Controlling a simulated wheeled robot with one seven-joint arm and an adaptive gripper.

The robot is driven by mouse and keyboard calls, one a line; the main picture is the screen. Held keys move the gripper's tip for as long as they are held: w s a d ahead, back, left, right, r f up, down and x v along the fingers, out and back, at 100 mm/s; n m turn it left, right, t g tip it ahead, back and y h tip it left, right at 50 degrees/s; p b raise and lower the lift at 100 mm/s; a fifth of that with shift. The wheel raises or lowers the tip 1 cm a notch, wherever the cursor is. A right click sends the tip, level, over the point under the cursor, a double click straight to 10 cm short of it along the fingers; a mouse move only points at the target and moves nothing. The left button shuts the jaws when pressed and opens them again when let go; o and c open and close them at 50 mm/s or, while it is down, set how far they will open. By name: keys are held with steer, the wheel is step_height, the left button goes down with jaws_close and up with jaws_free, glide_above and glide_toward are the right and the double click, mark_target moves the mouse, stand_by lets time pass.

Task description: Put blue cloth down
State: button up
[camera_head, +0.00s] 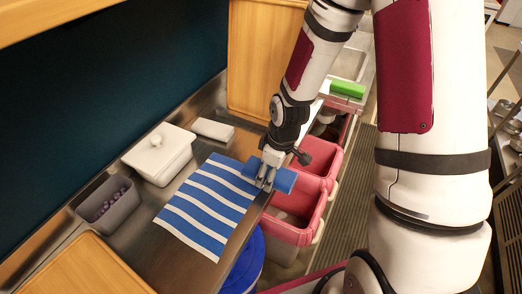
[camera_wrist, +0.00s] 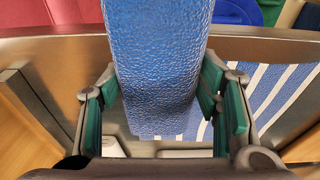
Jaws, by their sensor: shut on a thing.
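The blue cloth (camera_head: 285,181) is a folded, rough-textured blue piece between the fingers of my gripper (camera_head: 266,177). In the wrist view the cloth (camera_wrist: 155,60) runs between the green-padded fingers of my gripper (camera_wrist: 160,100), and its top is cut off by the frame edge. The cloth's right end reaches past the counter edge, above the red bins. Whether its underside touches the mat or counter cannot be told.
A white lidded box (camera_head: 160,155), a small white box (camera_head: 212,130) and a grey container with dark beans (camera_head: 106,204) stand on the counter left of the mat. Red bins (camera_head: 318,185) and a blue bin (camera_head: 246,262) stand below the counter edge. A green block (camera_head: 347,89) lies behind.

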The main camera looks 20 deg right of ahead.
glide_above(260, 152)
steer(key=s, duration=0.1)
steer(key=shift+s+d+f, duration=0.1)
steer(key=shift+d+f, duration=0.05)
steer(key=shift+f, duration=0.55)
steer(key=shift+w+f+p, duration=0.2)
steer(key=shift+f+p, duration=0.05)
steer(key=shift+f, duration=0.65)
steer(key=shift+w+f+p, duration=0.15)
steer(key=shift+f+p, duration=0.05)
steer(key=shift+f, duration=0.65)
steer(key=shift+f, duration=0.25)
steer(key=o, duration=1.3)
